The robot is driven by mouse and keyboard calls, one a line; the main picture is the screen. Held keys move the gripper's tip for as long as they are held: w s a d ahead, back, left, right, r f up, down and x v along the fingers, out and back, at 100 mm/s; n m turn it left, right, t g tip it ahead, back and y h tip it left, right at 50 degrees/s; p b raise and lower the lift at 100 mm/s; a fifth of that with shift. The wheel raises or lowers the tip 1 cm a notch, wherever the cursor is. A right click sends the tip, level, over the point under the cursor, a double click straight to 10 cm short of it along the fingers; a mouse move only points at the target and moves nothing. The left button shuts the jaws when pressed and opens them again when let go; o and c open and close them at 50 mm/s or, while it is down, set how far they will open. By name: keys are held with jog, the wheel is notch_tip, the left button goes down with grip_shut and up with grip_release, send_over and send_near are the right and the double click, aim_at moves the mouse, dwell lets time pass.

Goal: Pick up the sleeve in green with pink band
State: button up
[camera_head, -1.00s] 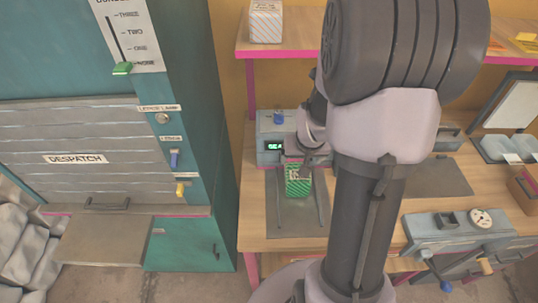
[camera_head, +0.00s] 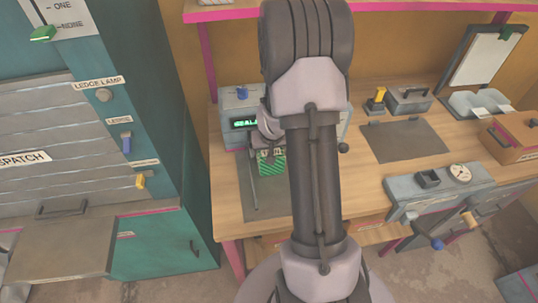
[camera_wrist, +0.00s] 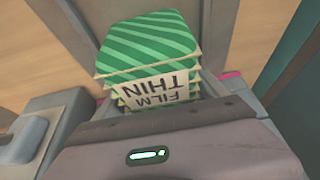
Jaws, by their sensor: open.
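A green diagonally striped sleeve (camera_head: 271,163) stands on a grey plate (camera_head: 264,200) in front of the sealer, partly hidden behind my arm and gripper. In the wrist view the sleeve (camera_wrist: 148,40) shows a striped green top and a pale label reading "FILM THIN". I see no clear pink band on it; small pink patches show on either side, and I cannot tell what they belong to. My gripper (camera_head: 268,140) is open, very close to the sleeve. In the wrist view its grey body with a green light covers the bottom, and whether it touches the sleeve is unclear.
The sealer (camera_head: 240,112) with a lit green display stands right behind the sleeve. A teal cabinet with a despatch shutter (camera_head: 50,150) is at left. A dark mat (camera_head: 405,140) and a gauge unit (camera_head: 440,190) lie to the right. A shelf (camera_head: 235,10) runs above.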

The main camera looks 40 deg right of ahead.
jog(key=shift+f+b, duration=0.2)
jog(key=shift+b, duration=0.1)
dwell(0.4)
jog(key=c, duration=1.4)
